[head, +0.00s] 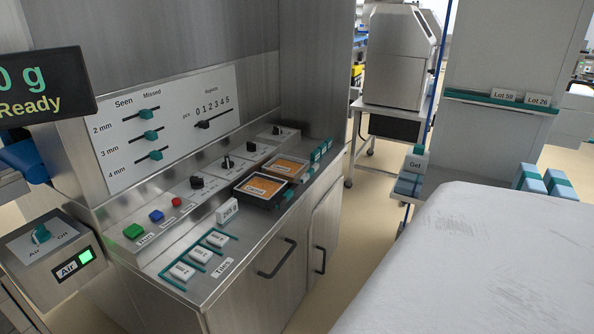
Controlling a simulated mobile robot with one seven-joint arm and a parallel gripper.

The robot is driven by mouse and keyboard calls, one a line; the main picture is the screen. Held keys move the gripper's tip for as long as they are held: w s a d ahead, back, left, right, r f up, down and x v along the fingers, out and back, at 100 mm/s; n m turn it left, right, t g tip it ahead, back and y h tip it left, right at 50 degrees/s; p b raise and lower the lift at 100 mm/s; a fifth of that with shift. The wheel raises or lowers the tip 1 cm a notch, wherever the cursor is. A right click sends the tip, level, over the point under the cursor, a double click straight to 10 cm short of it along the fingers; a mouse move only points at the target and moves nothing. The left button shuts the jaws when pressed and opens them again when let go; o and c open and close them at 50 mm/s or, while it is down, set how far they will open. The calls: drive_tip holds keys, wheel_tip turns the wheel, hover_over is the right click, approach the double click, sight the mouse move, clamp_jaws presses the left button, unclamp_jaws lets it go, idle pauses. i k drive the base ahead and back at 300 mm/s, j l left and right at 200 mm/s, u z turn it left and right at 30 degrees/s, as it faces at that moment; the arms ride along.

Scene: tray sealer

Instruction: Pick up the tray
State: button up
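A black-rimmed tray (251,200) with an orange-brown printed face sits on the steel counter in the head view, right of the middle of the ledge. A second, similar orange-brown panel or tray (287,167) lies just behind it, and I cannot tell whether the two differ in kind. Small print on both is too small to read. My gripper is not in view, and nothing is seen touching either one.
The steel counter (215,280) has cabinet doors with black handles. Labelled tiles (197,252), a white block (227,211), knobs and coloured buttons (155,215) surround the tray. A scuffed white surface (480,260) fills the lower right. Floor shows between it and the counter.

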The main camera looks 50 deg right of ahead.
sight(267, 192)
drive_tip(key=z, duration=1.3)
drive_tip(key=i+l+u, duration=0.15)
drive_tip(key=i+u, duration=0.2)
drive_tip(key=i, duration=0.45)
